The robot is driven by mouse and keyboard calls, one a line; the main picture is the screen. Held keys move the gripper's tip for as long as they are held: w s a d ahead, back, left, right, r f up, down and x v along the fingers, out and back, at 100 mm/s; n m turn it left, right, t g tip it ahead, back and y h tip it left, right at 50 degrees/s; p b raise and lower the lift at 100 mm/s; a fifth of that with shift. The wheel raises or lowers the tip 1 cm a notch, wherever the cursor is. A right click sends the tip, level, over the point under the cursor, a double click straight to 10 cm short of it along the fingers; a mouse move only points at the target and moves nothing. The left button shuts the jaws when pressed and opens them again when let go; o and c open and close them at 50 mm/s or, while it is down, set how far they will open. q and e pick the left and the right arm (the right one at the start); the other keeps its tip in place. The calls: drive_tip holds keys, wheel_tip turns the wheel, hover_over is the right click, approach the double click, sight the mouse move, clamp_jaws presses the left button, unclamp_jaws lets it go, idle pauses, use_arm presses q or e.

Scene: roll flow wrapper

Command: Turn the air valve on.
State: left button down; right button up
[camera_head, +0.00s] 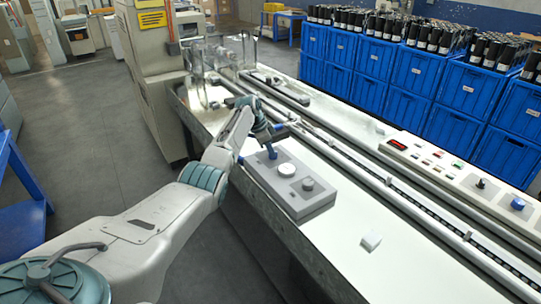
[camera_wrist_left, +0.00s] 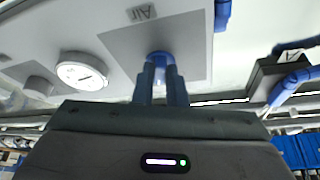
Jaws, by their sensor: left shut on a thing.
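The air valve is a blue handle (camera_wrist_left: 160,57) on a grey square plate marked "Air" (camera_wrist_left: 196,62). In the head view the blue handle (camera_head: 272,153) stands at the far end of a grey panel (camera_head: 288,207). My left gripper (camera_head: 268,139) reaches down over it. In the left wrist view my gripper's two fingers (camera_wrist_left: 161,85) are close together and shut on the blue handle, hiding part of it. A white round gauge (camera_head: 287,170) sits beside the valve; it also shows in the wrist view (camera_wrist_left: 82,74). My right gripper is not in view.
A grey knob (camera_head: 308,184) is on the same panel, past the gauge. A control panel (camera_head: 440,169) with buttons lies to the right, beyond the conveyor rail. Blue crates (camera_head: 424,84) of dark bottles stand behind. A small white block (camera_head: 371,240) lies on the bench.

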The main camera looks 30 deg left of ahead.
use_arm(q)
drive_tip(key=shift+w+m+g+b, duration=0.15)
drive_tip(key=shift+m+g+b, duration=0.15)
drive_tip(key=shift+m+b, duration=0.65)
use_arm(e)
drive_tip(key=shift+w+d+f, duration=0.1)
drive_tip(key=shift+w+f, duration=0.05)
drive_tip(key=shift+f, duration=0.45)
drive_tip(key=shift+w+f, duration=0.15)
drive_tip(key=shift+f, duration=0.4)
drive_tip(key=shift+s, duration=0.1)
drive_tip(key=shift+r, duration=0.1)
use_arm(q)
drive_tip(key=c, duration=1.5)
unclamp_jaws()
drive_tip(key=shift+o, duration=0.2)
